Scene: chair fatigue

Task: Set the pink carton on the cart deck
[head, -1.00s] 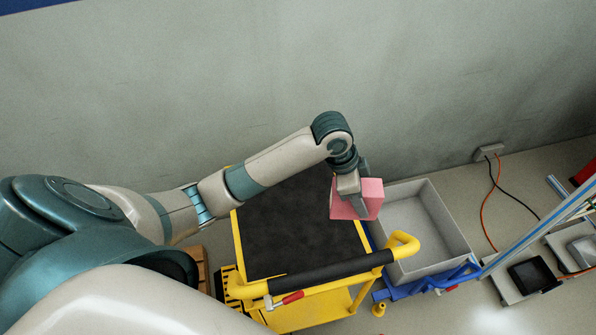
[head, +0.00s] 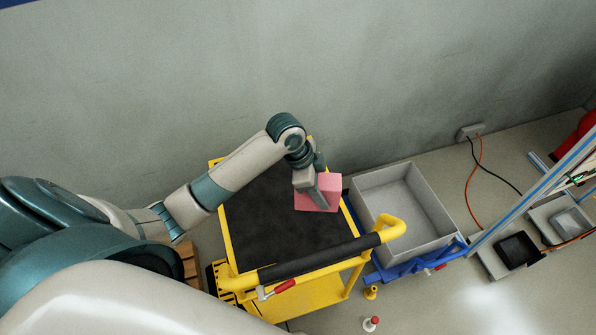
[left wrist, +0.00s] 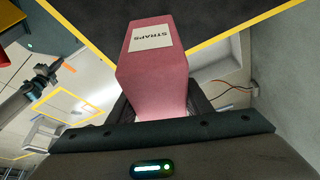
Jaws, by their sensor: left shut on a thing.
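The pink carton (head: 326,190) is in my left gripper (head: 311,190), which is shut on it. In the left wrist view the carton (left wrist: 158,75) shows a white label reading "STRAPS". The yellow cart has a black deck (head: 270,215). In the head view the carton appears over the right part of the deck, near its right edge. Whether it touches the deck cannot be told from these frames. My right gripper is not in view.
A grey open bin (head: 405,202) on a blue base stands just right of the cart. The cart's handle (head: 320,259) crosses its near side. The rest of the deck is bare. A red-topped object (head: 372,323) is on the floor.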

